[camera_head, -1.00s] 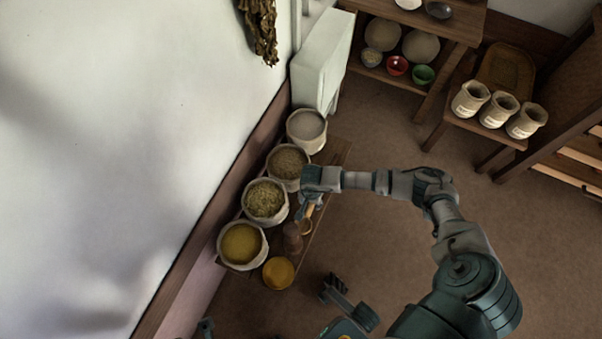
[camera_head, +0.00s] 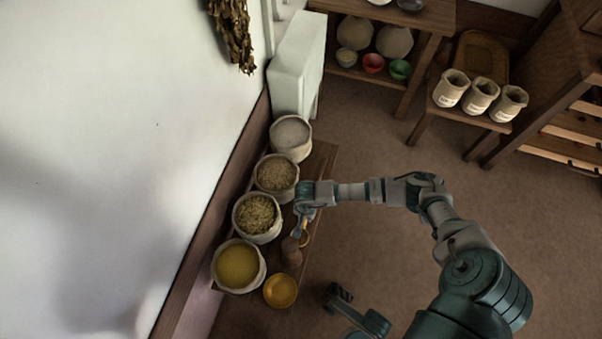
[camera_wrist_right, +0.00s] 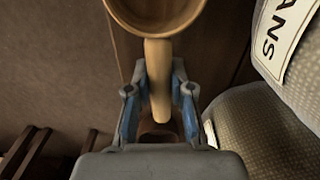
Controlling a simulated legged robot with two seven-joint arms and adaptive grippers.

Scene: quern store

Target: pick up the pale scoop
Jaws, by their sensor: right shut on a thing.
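The pale scoop (camera_wrist_right: 158,60) is light wood, with a round bowl at the top of the right wrist view and a straight handle running down. My right gripper (camera_wrist_right: 160,106) is shut on the handle, one blue-padded finger on each side. In the head view the right gripper (camera_head: 302,230) points down over the edge of the low wooden bench, and only a small part of the scoop (camera_head: 306,240) shows beneath it. I cannot tell whether the scoop is clear of the bench.
A brown turned wooden thing (camera_head: 291,252) stands close beside the scoop, with a yellow bowl (camera_head: 281,291) nearer. Several filled sacks, one of them yellow (camera_head: 238,266), line the wall. Open floor (camera_head: 365,140) lies right of the bench (camera_head: 318,165).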

